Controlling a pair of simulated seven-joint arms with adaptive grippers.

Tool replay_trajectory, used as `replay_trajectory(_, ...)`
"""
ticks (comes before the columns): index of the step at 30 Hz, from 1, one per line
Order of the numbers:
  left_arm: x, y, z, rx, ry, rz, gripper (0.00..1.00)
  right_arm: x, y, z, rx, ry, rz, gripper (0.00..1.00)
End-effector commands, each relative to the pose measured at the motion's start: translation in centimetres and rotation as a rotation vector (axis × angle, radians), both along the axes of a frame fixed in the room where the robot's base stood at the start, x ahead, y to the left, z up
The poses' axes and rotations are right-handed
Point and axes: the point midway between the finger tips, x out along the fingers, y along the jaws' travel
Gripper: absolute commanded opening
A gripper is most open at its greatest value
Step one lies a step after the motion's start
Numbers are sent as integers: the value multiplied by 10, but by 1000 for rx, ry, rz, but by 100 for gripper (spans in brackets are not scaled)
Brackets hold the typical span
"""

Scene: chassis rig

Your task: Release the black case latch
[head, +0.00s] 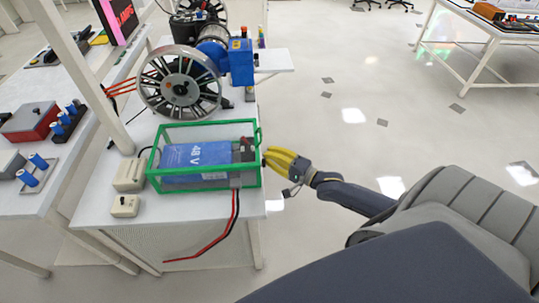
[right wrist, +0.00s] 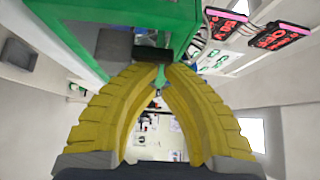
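The black case latch (right wrist: 150,53) shows in the right wrist view as a small dark piece on the green case frame, right at my fingertips. The case (head: 206,125) is a green open frame around a blue 48 V battery (head: 197,155), on the white bench. My right gripper (head: 267,157) has yellow fingers and reaches the right end of the case from the right. In the right wrist view its fingertips (right wrist: 155,69) are close together with a narrow gap; I cannot tell whether they grip the latch. My left gripper is not in view.
A spoked wheel (head: 180,87) and a blue motor unit (head: 241,62) stand behind the case. Small beige boxes (head: 125,206) sit to its left. A red and black cable (head: 230,225) hangs at the front. The floor right of the bench is clear.

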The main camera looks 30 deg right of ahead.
Motion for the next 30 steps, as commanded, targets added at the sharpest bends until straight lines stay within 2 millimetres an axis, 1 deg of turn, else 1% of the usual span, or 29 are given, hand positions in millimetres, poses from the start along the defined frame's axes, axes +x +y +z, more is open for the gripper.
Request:
replay_trajectory(22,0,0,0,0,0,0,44,-2,1,3,-69,-126,-1,0)
replay_trajectory(30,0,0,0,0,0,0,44,-4,3,5,-134,-244,-1,0)
